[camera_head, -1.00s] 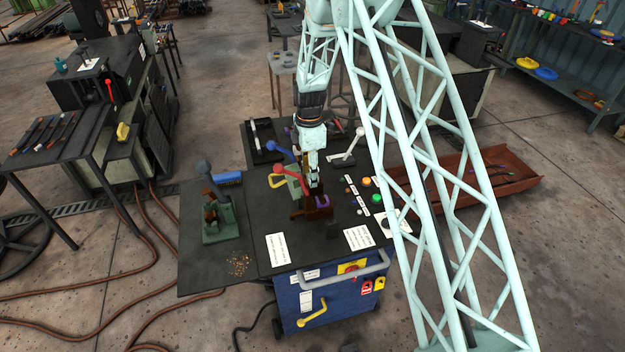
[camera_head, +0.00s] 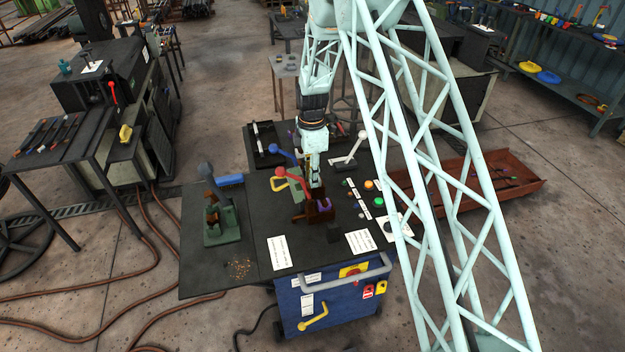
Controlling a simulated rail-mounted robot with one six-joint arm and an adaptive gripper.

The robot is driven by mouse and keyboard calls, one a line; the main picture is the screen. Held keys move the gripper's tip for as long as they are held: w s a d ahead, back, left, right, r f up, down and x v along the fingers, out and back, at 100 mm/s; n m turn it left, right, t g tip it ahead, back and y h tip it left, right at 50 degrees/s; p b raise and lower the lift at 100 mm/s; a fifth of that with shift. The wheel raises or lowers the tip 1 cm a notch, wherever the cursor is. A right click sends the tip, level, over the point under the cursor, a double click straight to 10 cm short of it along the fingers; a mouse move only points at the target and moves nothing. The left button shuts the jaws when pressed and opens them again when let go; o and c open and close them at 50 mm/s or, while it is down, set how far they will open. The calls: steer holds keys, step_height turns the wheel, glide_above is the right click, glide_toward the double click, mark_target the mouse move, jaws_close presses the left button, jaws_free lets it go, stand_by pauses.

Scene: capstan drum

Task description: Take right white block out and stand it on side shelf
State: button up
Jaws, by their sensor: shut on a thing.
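My gripper (camera_head: 316,178) points down over the brown fixture (camera_head: 299,212) near the middle of the dark cart top. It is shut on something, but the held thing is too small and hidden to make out. I cannot pick out a right white block for certain. A purple piece (camera_head: 324,205) shows just below and right of the gripper. The dark side shelf (camera_head: 205,283) extends from the cart's left side, level with its top. It carries a green clamp fixture (camera_head: 221,231) with a grey-knobbed lever and a blue brush (camera_head: 230,180).
Red (camera_head: 281,173) and blue (camera_head: 274,149) lever knobs stand close left of my gripper, and a white-knobbed lever (camera_head: 354,154) stands behind right. White label cards lie on the cart top. The side shelf's front has shavings (camera_head: 240,268); its left front is bare.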

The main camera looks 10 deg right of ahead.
step_height(320, 180, up, 10)
stand_by(0.7)
steer(key=shift+f, duration=0.1)
steer(key=shift+w, duration=0.1)
stand_by(0.5)
